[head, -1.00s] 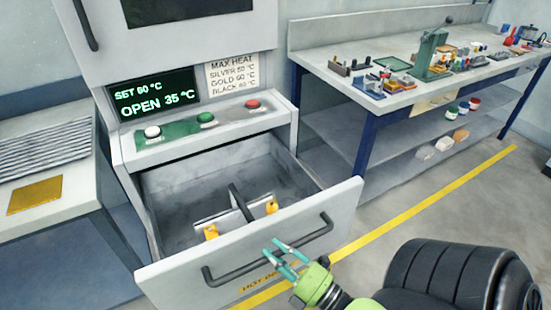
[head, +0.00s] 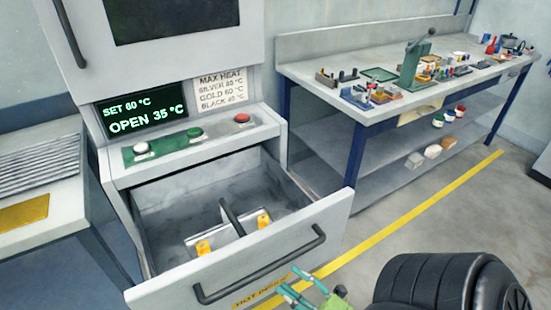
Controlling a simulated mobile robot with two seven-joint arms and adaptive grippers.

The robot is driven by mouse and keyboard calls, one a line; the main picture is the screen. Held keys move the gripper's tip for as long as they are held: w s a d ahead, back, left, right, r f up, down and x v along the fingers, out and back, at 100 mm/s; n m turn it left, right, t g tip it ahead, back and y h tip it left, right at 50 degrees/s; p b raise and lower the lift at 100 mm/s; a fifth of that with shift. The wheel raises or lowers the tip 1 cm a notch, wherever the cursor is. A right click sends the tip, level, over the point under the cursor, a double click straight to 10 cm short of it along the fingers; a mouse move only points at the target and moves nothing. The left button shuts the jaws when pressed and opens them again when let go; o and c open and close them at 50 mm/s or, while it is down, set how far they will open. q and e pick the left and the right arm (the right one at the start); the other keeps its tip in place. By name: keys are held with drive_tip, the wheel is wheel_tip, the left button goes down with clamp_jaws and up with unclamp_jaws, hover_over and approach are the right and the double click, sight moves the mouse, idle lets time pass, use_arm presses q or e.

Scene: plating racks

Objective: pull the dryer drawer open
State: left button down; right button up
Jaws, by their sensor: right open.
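The dryer drawer (head: 172,291) stands pulled out from the dryer (head: 115,170), with its inside showing. Its dark bar handle (head: 262,271) runs across the drawer front. My right gripper (head: 287,281) is open and empty, low in the view, in front of the drawer and just below and right of the handle. I see no contact with the handle. The display (head: 145,113) reads SET 60 °C and OPEN 35 °C. My left gripper is not in view.
A rack with a dark handle (head: 232,217) and yellow clips lies in the drawer. White, green and red buttons (head: 242,118) sit above it. A workbench (head: 330,97) with small items stands at the right.

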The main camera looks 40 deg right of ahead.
drive_tip(key=shift+v, duration=2.75)
